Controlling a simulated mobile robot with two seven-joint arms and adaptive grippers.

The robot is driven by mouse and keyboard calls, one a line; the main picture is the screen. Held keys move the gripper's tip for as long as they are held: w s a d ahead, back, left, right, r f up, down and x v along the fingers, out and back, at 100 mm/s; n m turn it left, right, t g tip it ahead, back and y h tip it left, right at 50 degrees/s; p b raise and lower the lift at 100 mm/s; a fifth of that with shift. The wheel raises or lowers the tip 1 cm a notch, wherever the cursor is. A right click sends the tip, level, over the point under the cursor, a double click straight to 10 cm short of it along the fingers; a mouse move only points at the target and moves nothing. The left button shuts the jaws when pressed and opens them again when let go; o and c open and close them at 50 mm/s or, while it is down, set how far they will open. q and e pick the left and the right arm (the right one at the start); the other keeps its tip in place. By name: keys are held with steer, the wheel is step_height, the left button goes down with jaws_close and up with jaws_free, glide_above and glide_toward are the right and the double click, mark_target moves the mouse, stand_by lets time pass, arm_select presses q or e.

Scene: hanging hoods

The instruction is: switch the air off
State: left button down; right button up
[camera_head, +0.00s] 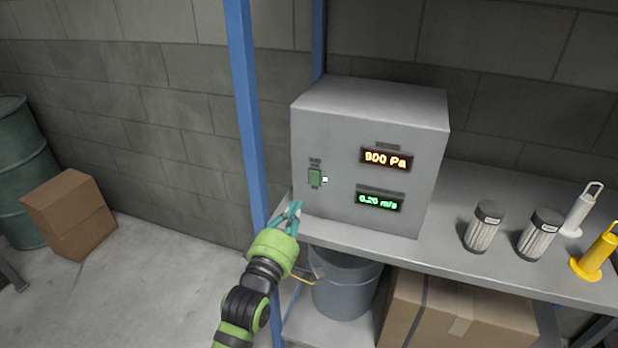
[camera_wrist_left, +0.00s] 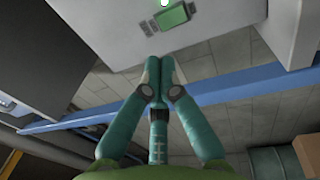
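A grey control box (camera_head: 340,205) stands on the shelf. A green rocker switch (camera_head: 315,177) with a small lit white lamp (camera_head: 325,179) beside it is on the left of its front face. An orange display (camera_head: 386,159) reads 900 Pa, and a green display (camera_head: 379,201) below it reads 0.20 m/s. My left gripper (camera_head: 295,209) is below and left of the switch, apart from it. In the left wrist view the gripper (camera_wrist_left: 159,75) has its fingertips together with nothing between them, and the switch (camera_wrist_left: 173,15) shows beyond them. My right gripper is not in view.
The grey shelf (camera_head: 440,255) has a blue upright post (camera_head: 247,110) close to my left arm. Filter cartridges (camera_head: 483,228) and white and yellow handled pieces (camera_head: 595,255) stand to the right. A bucket (camera_head: 345,285) and carton (camera_head: 455,315) sit below.

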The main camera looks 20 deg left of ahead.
mark_target(313, 172)
arm_select(q)
steer(key=w, duration=0.2)
steer(key=w+p, duration=0.1)
steer(key=w, duration=0.2)
steer(key=w+r, duration=0.1)
steer(key=w, duration=0.2)
steer(key=shift+d+p, duration=0.15)
steer(key=shift+p, duration=0.25)
steer(key=shift+w, duration=0.7)
steer(key=shift+r, duration=0.1)
steer(key=shift+w+r+g+p, duration=0.3)
steer(key=shift+r+p, duration=0.1)
steer(key=shift+p, duration=0.75)
steer(key=shift+f, duration=0.3)
